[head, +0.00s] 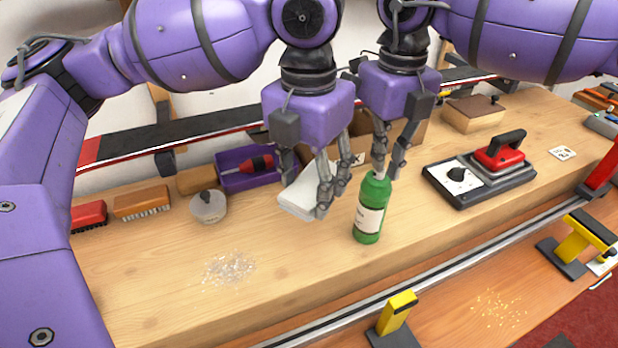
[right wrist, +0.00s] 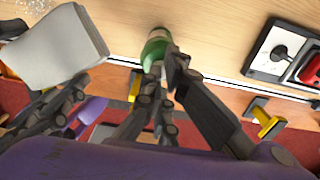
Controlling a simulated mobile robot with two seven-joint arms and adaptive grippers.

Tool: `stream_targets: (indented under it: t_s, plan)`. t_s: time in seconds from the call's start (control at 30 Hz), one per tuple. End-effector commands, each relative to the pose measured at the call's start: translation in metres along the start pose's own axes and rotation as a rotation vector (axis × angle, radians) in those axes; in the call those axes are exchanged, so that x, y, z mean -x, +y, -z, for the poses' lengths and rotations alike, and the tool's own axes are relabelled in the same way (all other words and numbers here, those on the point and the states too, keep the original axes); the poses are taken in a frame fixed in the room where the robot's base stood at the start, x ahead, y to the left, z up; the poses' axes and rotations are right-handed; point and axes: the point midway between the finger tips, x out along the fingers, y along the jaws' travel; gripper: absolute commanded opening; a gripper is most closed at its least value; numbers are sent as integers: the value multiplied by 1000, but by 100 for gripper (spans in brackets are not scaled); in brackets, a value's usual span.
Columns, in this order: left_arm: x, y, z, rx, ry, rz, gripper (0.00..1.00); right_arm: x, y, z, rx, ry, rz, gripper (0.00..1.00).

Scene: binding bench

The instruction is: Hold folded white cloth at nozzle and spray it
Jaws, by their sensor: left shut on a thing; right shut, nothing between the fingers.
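The folded white cloth (head: 303,196) is held in my left gripper (head: 318,205), just left of the bottle in the head view. It also shows at the upper left of the right wrist view (right wrist: 60,48). The green spray bottle (head: 371,208) with a pale label stands upright on the bench. My right gripper (head: 388,172) is shut with nothing gripped, its fingertips at the top of the bottle. In the right wrist view the fingertips (right wrist: 160,78) cover the bottle's top (right wrist: 157,48), so the nozzle is hidden and I cannot tell whether they touch it.
A purple tray (head: 235,180) with a red-handled tool and a round grey weight (head: 208,207) stand left. A red-handled iron on a dark base (head: 480,180) is at right. White scraps (head: 229,268) lie front left. A metal rail (head: 440,262) runs along the front edge.

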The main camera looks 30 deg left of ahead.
Motion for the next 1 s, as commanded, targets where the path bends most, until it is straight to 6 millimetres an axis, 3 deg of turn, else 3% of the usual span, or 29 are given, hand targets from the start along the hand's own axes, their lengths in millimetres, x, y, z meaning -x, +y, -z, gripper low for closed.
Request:
stream_targets:
  t_s: [0.33, 1.0]
  plan:
    - [0, 0, 0, 0, 0, 0, 32, 11, 0, 0, 0, 0, -1, 0]
    - [0, 0, 0, 0, 0, 0, 32, 6, 0, 0, 0, 0, 0, 0]
